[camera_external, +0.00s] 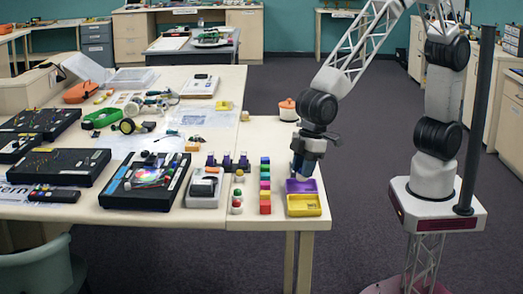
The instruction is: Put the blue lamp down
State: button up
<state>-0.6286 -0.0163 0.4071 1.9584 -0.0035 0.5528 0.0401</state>
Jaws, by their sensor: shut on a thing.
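My gripper (301,168) hangs pointing down over the right end of the table, just above the purple tray (302,186). It is shut on a small blue thing (297,163), which I take to be the blue lamp. The lamp is mostly hidden by the fingers, and its shape is too small to make out. I cannot tell whether its bottom touches the tray or is a little above it.
A yellow tray (304,205) sits in front of the purple one. A column of coloured blocks (265,186) stands left of the trays. An orange pot (288,109) stands behind my gripper. Dark electronics boxes (143,180) crowd the table's left. The table (262,143) is bare behind the blocks.

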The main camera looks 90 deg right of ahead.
jog(key=shift+f, duration=0.1)
jog(key=shift+s+d+x, duration=0.1)
jog(key=shift+s+x, duration=0.05)
jog(key=shift+x, duration=0.65)
jog(key=shift+s+d+x, duration=0.1)
jog(key=shift+s+x, duration=0.05)
jog(key=shift+x, duration=0.65)
jog(key=shift+f, duration=0.25)
jog(key=o, duration=0.7)
jog(key=shift+c, duration=0.2)
jog(key=shift+r, duration=0.15)
jog(key=v, duration=1.2)
jog(key=shift+d, duration=0.15)
